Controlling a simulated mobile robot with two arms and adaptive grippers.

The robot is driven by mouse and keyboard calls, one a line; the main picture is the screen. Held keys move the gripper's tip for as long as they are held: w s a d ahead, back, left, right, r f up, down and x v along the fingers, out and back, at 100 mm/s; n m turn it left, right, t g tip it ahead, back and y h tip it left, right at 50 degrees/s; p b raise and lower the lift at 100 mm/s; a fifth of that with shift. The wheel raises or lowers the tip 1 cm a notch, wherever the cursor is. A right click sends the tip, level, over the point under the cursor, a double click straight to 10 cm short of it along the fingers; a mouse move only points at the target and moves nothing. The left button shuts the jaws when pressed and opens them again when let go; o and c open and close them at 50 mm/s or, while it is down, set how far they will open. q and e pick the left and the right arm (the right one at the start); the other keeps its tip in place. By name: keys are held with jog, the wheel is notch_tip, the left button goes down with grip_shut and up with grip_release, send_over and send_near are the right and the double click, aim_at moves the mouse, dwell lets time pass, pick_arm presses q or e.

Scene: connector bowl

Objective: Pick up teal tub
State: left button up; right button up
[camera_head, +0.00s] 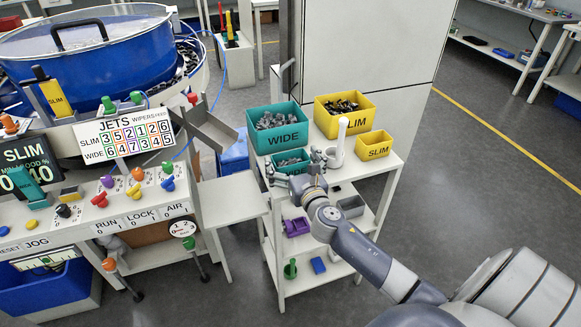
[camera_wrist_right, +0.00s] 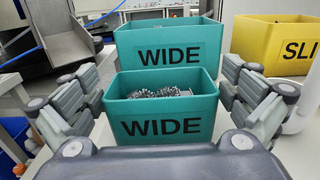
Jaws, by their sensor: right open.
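A small teal tub (camera_head: 290,169) labelled WIDE stands on the white shelf cart's top and holds small metal parts. In the right wrist view the small tub (camera_wrist_right: 160,127) is central and upright. A larger teal tub (camera_head: 282,138), also labelled WIDE, stands right behind it; it shows in the right wrist view too (camera_wrist_right: 167,50). My right gripper (camera_wrist_right: 160,78) is open, with one finger on each side of the small tub. A gap shows at the right finger; contact at the left finger cannot be told. In the head view the gripper partly hides the small tub. My left gripper is not in view.
A large yellow bin (camera_head: 344,121) and a small yellow bin (camera_head: 374,149), both labelled SLIM, stand to the right. A white upright cylinder (camera_head: 340,143) stands close to the right of my gripper. The control console (camera_head: 110,200) is at the left. A tall cabinet stands behind.

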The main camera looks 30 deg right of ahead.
jog(key=shift+w, duration=0.2)
jog(key=c, duration=1)
jog(key=shift+r, duration=0.1)
notch_tip(320, 180, up, 10)
jog(key=p, duration=0.3)
